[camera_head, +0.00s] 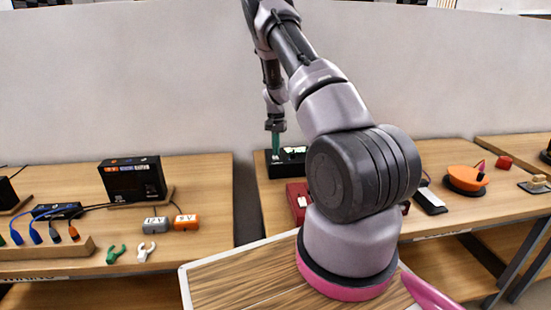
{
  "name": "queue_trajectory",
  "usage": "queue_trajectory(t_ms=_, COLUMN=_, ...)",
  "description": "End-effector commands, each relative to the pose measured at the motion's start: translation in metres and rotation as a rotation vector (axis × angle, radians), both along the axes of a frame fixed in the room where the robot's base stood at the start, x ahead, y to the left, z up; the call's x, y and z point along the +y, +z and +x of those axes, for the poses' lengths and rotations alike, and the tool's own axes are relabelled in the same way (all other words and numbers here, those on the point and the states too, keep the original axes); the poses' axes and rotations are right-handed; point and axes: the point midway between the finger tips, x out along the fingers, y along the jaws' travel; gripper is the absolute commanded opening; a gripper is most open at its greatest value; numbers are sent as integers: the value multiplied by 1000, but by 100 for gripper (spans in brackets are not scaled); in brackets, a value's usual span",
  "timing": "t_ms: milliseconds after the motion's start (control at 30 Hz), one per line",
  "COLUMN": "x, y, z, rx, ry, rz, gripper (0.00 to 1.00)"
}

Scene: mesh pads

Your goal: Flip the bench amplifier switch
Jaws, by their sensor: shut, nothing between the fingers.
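My gripper (276,154) points down with its teal fingers shut and empty. Its tips are at the left part of a low black box (294,170) with small pale and green details on top, on the middle bench. I cannot tell whether the tips touch it. A red box (297,201) with a pale top plate sits in front of it, partly hidden by my arm. A taller black box (133,181) with orange and white front markings stands on the left bench. No label readable here shows which is the bench amplifier, and the switch position is too small to tell.
An orange round device (465,180) stands right. A gap separates the left and middle benches; a wall stands behind.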

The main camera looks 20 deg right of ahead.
Motion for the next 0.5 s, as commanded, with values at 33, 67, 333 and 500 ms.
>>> queue_trajectory(t_ms=33, x=0, y=0, z=0, rx=0, ry=0, rz=0, gripper=0)
queue_trajectory(t_ms=67, x=0, y=-1, z=0, rx=0, ry=0, rz=0, gripper=0)
queue_trajectory(t_ms=333, x=0, y=-5, z=0, rx=0, ry=0, rz=0, gripper=0)
queue_trajectory(t_ms=500, x=0, y=-8, z=0, rx=0, ry=0, rz=0, gripper=0)
